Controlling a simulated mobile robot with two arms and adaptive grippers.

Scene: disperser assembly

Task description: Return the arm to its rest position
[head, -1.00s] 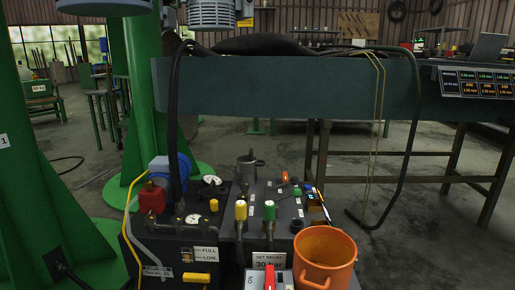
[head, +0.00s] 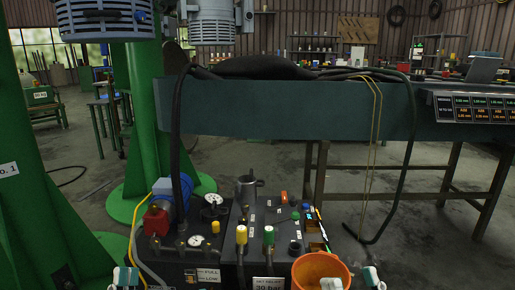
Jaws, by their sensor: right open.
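My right gripper (head: 352,281) shows at the bottom edge, with only its pale, teal-edged fingertips in view. They are spread apart with nothing seen between them, in front of the orange bucket (head: 322,266). My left gripper (head: 127,277) shows as a small pair of pale tips at the bottom left, in front of the dark hydraulic unit (head: 222,262). Its tips are close together and too cut off to tell whether it is open or shut. Both arms are below the frame.
The hydraulic unit carries gauges, yellow and green capped valves (head: 268,236) and a blue motor with a red part. A green press column (head: 40,210) stands left. A teal beam (head: 290,112) crosses behind, with dark hoses hanging. Floor (head: 420,265) is free at right.

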